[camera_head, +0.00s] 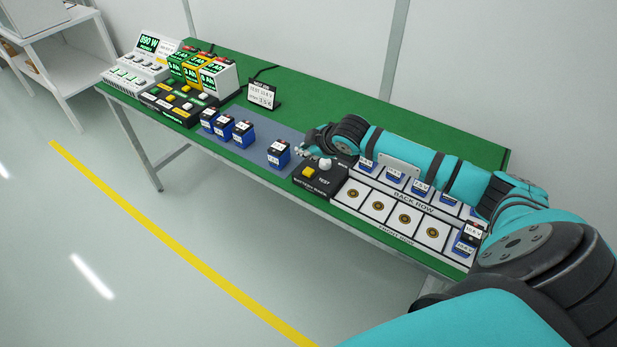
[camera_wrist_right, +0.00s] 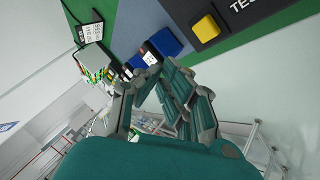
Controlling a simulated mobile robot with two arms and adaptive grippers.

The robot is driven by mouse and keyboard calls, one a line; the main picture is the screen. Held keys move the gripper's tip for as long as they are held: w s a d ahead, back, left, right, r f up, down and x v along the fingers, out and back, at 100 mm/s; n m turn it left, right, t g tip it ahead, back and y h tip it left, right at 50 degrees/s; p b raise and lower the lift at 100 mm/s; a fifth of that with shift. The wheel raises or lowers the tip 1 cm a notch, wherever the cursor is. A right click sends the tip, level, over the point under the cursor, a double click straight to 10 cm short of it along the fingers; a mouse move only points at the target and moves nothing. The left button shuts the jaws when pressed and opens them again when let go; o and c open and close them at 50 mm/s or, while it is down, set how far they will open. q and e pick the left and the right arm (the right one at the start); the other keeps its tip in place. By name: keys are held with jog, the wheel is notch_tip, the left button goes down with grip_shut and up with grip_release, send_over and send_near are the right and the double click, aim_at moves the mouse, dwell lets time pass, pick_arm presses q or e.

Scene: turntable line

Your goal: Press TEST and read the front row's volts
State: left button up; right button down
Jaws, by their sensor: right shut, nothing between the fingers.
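The black tester box (camera_head: 319,182) stands on the green bench, with a yellow button (camera_head: 309,172) beside the word TEST and a white knob (camera_head: 325,164). The yellow button also shows in the right wrist view (camera_wrist_right: 205,29). My right gripper (camera_head: 309,139) is shut and empty, above and behind the box, apart from the button. The white rack's FRONT ROW (camera_head: 404,219) shows several bare pads with round contacts and a blue battery (camera_head: 465,245) at its right end. Its label is too small to read surely. Several BACK ROW batteries (camera_head: 393,176) are partly hidden by my right arm. My left gripper is not in view.
Several blue batteries (camera_head: 243,134) stand on the blue-grey mat (camera_head: 261,142) left of the tester. A small display sign (camera_head: 262,94) stands behind them. Charger units (camera_head: 203,75) and control boxes fill the left end. The green bench is clear behind my right arm.

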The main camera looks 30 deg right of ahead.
aim_at(306, 172)
notch_tip(306, 172, down, 3)
jog(key=shift+f+b, duration=0.1)
jog(key=shift+b, duration=1.1)
jog(key=shift+f, duration=1)
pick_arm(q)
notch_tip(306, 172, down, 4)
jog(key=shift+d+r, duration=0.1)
pick_arm(e)
jog(key=shift+f, duration=0.35)
jog(key=shift+f, duration=0.5)
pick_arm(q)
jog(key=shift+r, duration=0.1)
pick_arm(e)
jog(key=shift+r, duration=0.1)
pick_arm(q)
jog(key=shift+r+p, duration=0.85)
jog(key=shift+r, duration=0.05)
pick_arm(e)
jog(key=shift+r, duration=0.8)
